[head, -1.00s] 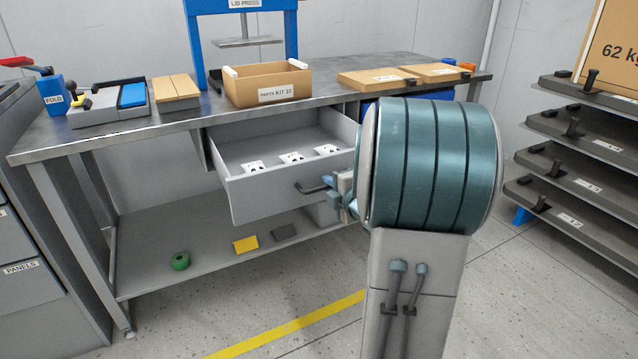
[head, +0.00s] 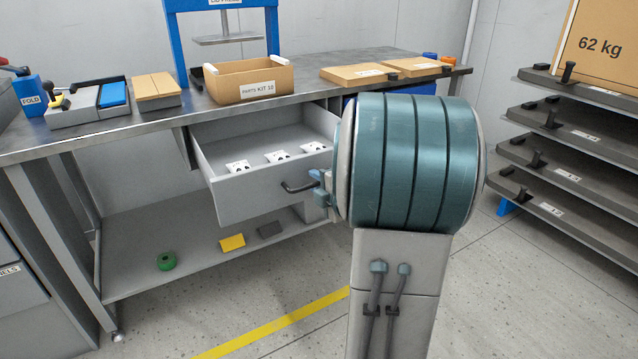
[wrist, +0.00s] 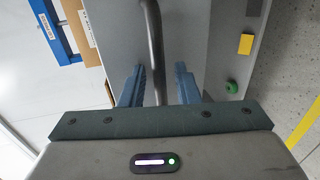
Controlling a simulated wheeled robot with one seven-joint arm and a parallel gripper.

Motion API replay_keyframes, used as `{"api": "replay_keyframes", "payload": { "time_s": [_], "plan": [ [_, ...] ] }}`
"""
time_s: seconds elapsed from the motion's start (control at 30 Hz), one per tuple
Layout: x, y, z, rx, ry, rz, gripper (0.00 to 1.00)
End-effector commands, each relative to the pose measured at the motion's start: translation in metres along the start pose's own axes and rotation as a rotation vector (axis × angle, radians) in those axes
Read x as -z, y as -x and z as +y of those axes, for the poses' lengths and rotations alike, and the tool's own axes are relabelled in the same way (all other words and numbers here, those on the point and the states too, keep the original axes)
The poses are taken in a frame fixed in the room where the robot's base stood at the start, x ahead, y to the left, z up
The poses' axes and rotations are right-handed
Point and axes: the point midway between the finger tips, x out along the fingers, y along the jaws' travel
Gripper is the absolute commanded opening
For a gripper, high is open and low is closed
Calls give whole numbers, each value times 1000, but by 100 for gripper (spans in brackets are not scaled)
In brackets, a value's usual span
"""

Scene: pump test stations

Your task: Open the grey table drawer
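The grey table drawer (head: 262,196) stands pulled out under the workbench top, with several white labelled pieces inside it. Its dark bar handle (head: 297,187) is on the drawer front. My gripper (head: 321,190) is at the right end of the handle in the head view, partly hidden by my arm. In the wrist view, the handle (wrist: 155,55) runs between the two blue fingers of my gripper (wrist: 158,87). The fingers are apart, with gaps visible beside the bar, nearer the left finger.
The workbench (head: 150,133) carries a parts kit box (head: 250,88), flat cartons (head: 358,74) and a blue press (head: 175,45). A green roll (head: 166,261) and a yellow block (head: 232,242) lie on the lower shelf. A rack (head: 560,150) stands at right. Floor in front is clear.

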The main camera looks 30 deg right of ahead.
Motion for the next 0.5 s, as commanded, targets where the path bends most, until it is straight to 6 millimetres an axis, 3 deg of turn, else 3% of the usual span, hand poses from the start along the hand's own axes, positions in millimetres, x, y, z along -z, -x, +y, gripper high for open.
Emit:
{"api": "replay_keyframes", "payload": {
  "time_s": [0.17, 0.5],
  "plan": [
    [-1, 17, 2, 0, -1, -4, 29],
    [-2, 97, 4, -1, -1, -7, 29]
  ]
}}
